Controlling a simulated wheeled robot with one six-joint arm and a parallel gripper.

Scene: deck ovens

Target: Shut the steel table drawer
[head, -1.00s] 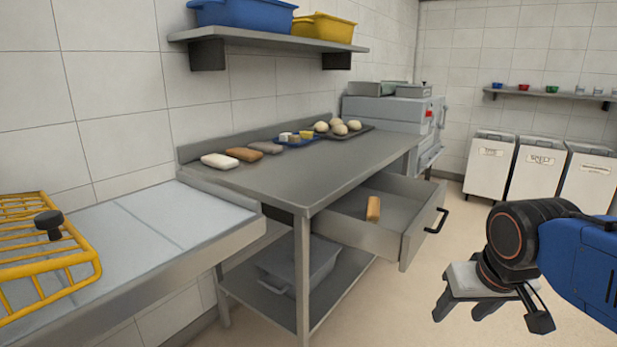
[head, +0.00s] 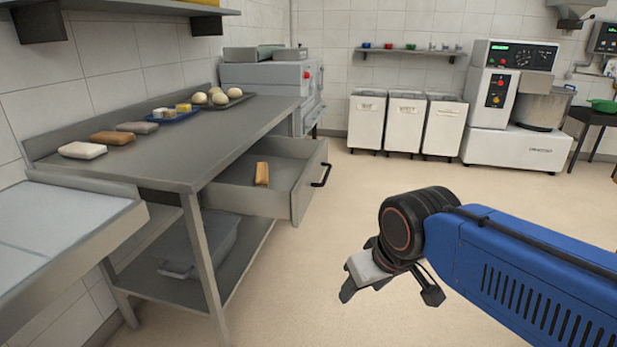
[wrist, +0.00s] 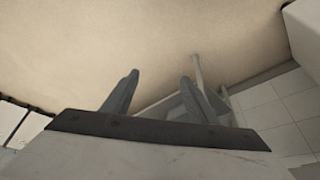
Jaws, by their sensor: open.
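The steel table drawer (head: 296,197) is pulled out from under the steel table (head: 200,150), toward the right in the head view. Its black handle (head: 321,175) is on its front panel. A tan, loaf-shaped item (head: 262,174) lies inside the drawer. My gripper (head: 388,297) hangs in front of and to the right of the drawer, apart from it, with nothing between its fingers. In the wrist view my gripper's two fingers (wrist: 153,92) are spread apart over the floor. I cannot make out the drawer clearly in that view.
A grey bin (head: 205,250) sits on the lower shelf. White bins (head: 403,122) and a mixer (head: 510,100) stand at the back. Open floor (head: 330,260) lies before the drawer.

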